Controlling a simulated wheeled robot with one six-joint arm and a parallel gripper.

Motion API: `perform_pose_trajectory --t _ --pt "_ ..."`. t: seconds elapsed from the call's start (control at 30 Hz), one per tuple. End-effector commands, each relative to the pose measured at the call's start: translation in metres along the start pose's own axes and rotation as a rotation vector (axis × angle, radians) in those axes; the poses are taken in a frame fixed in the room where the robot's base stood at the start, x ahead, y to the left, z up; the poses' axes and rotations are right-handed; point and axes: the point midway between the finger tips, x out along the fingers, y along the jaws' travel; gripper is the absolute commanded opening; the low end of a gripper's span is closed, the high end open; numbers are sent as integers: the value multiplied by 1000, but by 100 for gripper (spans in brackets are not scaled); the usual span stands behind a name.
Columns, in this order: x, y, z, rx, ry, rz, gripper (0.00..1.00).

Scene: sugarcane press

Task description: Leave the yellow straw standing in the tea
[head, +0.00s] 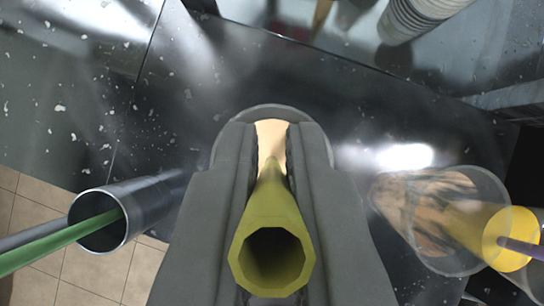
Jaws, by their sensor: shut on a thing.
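My gripper (272,145) is in the middle of the head view, its two grey fingers shut on the yellow straw (268,215). The straw's open near end faces the camera, and its body runs away between the fingers. Beyond the fingertips is a round grey cup (268,110), with tan tea (271,132) showing between the fingers. The straw's far end lies over the tea in the picture. I cannot tell whether it dips into it or is above it. The fingers hide most of the cup.
A dark metal cup (140,206) with a green straw (70,240) stands at left. A clear cup (440,215) is at right, with a yellow cylinder (505,238) and a purple stick (520,247) by it. Stacked cups (415,18) stand at the back. The dark counter (200,90) has white flecks.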

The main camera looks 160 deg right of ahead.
Motion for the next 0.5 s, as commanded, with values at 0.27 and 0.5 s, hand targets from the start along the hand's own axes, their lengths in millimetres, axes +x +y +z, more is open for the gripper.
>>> perform_pose_trajectory --t 0.27,0.5 --pt "9 0 6 0 0 0 0" --pt "17 0 12 0 0 0 0"
